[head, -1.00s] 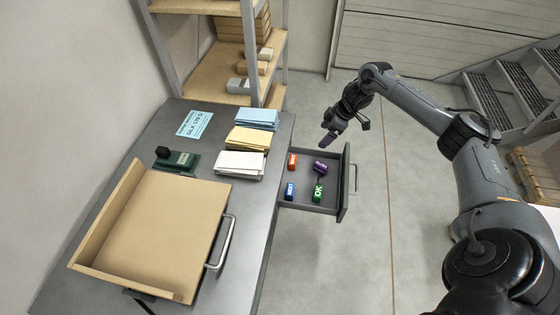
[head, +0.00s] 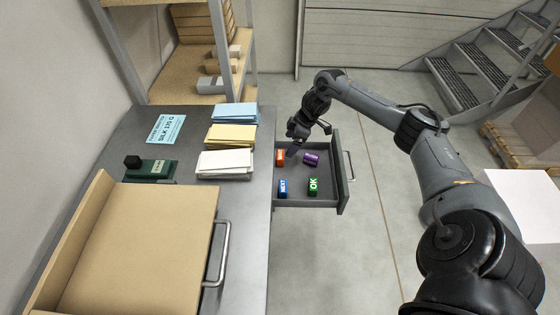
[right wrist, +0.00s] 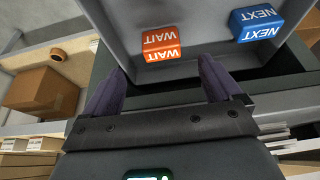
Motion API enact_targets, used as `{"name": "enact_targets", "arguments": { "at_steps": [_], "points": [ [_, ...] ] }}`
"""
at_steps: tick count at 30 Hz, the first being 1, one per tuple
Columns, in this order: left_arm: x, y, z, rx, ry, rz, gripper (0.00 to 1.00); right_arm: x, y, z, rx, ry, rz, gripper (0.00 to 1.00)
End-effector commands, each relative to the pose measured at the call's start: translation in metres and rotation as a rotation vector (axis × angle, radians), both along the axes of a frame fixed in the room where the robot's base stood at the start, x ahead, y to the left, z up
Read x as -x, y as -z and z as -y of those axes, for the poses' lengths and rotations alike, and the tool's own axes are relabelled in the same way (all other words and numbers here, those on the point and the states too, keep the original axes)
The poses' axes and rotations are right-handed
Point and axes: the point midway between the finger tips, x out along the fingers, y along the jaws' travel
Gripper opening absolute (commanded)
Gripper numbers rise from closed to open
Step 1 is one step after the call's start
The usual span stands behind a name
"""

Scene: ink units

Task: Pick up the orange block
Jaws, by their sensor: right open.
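The orange block (head: 280,157) lies in the open drawer (head: 305,201), near its back left corner. In the right wrist view the orange block (right wrist: 161,43) shows white "WAIT" lettering, upside down, and sits ahead of and between the spread fingers. My right gripper (head: 295,143) is over the back edge of the drawer, close to the orange block. In the right wrist view my right gripper (right wrist: 165,75) is open with nothing between its purple fingers. My left gripper is not in view.
The drawer also holds a purple block (head: 311,159), a blue "NEXT" block (head: 283,188) and a green "OK" block (head: 314,185). The drawer walls stand close around the blocks. Paper stacks (head: 226,163) and a wooden tray (head: 207,205) are on the desk to the left.

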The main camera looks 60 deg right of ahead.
Motion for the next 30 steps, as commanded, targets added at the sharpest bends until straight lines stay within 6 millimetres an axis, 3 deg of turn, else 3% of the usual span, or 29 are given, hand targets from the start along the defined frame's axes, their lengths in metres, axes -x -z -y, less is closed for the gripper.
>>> {"name": "enact_targets", "arguments": {
  "at_steps": [6,14,24,30],
  "points": [
    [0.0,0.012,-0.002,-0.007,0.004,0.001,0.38,-0.011,0.029,-0.007,-0.001,0.0,0.0,0.92],
    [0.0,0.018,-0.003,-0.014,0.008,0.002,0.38,-0.016,0.042,-0.01,0.0,-0.001,-0.001,0.92],
    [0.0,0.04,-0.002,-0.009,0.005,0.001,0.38,-0.031,0.078,-0.02,0.0,0.0,-0.001,0.92],
    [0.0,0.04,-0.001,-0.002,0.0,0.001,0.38,-0.033,0.081,-0.021,0.002,-0.001,-0.001,0.92]
  ]
}}
